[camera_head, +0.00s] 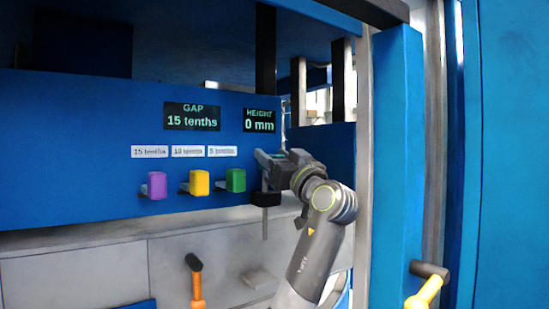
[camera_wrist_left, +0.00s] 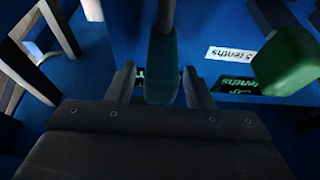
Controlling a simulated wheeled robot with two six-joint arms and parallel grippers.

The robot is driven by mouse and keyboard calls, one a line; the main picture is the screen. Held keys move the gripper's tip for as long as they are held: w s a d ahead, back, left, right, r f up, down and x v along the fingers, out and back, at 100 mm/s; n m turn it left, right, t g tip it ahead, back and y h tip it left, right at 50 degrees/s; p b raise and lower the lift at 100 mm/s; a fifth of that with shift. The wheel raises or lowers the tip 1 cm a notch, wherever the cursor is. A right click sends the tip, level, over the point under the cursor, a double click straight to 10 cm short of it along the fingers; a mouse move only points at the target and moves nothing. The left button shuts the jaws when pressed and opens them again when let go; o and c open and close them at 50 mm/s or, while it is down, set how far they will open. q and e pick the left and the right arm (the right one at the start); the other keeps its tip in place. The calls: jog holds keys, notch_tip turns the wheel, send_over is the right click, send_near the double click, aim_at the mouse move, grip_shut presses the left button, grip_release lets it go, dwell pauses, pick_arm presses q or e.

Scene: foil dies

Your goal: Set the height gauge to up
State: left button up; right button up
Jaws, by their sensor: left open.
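The height display (camera_head: 258,120) on the blue panel reads 0 mm. My left gripper (camera_head: 266,160) is just below it, reaching in from the lower right. In the left wrist view, the left gripper (camera_wrist_left: 160,82) is open, with one finger on each side of a dark teal handle (camera_wrist_left: 162,62) on a grey rod (camera_wrist_left: 167,14). I cannot tell whether the fingers touch the handle. In the head view the gripper mostly hides the handle. A black block (camera_head: 265,199) with a grey stem below it sits under the gripper. My right gripper is not in view.
The gap display (camera_head: 192,117) reads 15 tenths. Purple (camera_head: 156,186), yellow (camera_head: 199,183) and green (camera_head: 236,180) knobs stick out left of the gripper, the green one close. An orange lever (camera_head: 196,285) stands below. A blue post (camera_head: 397,160) is at right, near a yellow handle (camera_head: 424,293).

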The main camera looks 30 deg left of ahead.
pick_arm(q)
jog(key=b+v, duration=0.3)
jog(key=v, duration=0.4)
jog(key=shift+d, duration=0.15)
jog(key=shift+s, duration=0.1)
